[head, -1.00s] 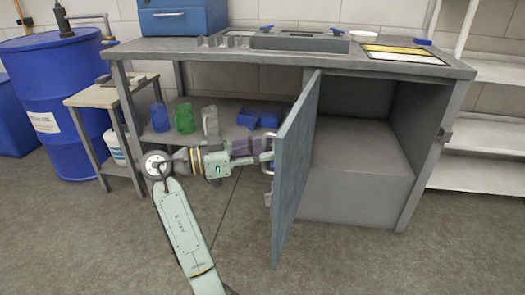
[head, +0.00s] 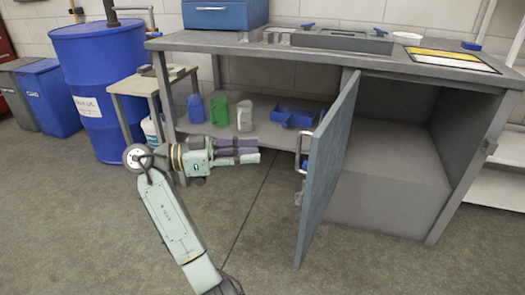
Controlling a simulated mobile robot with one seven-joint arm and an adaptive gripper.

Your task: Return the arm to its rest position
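My arm (head: 172,215) reaches up from the bottom of the head view, bent at the elbow. My gripper (head: 258,150) points right, in front of the bench's lower shelf. It is clear of the open cabinet door (head: 328,180) and its handle (head: 300,155), with a gap between them. No object shows in the gripper. The fingers are seen from the side and are small, so I cannot tell whether they are apart or together.
The grey workbench (head: 250,45) stands behind my gripper. Blue (head: 195,108), green (head: 218,112) and grey (head: 244,116) containers and a blue bin (head: 292,117) sit on its shelf. A small side table (head: 135,82) and blue drum (head: 100,90) stand left. Floor (head: 90,230) at lower left is clear.

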